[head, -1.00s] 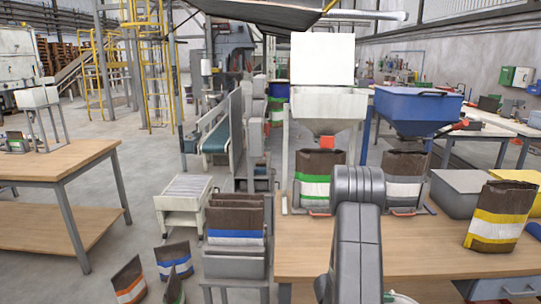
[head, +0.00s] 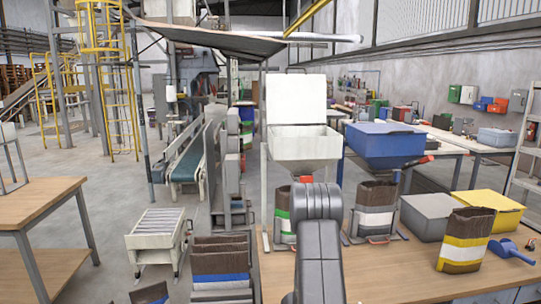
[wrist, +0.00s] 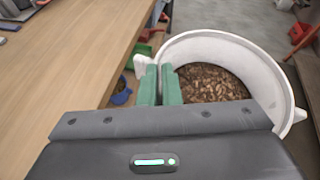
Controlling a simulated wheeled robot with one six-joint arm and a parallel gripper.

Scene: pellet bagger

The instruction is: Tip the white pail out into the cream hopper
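The cream hopper (head: 305,147) stands at the back of the workbench in the head view, its pale lid raised upright behind it. A brown bag with a green and white band is under it, partly hidden by my arm. The white pail (wrist: 265,72) is in the wrist view, with brown pellets (wrist: 210,83) inside. My gripper (wrist: 160,85) has its green fingers close together at the pail's left rim, beside a white lug, and appears shut on it. The pail and gripper do not show in the head view.
A blue hopper (head: 383,146) stands right of the cream one, with a brown and white bag below. A grey bin (head: 428,216), a yellow-banded bag (head: 466,240) and a blue scoop (head: 511,250) are at the right. The bench front (head: 400,275) is clear.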

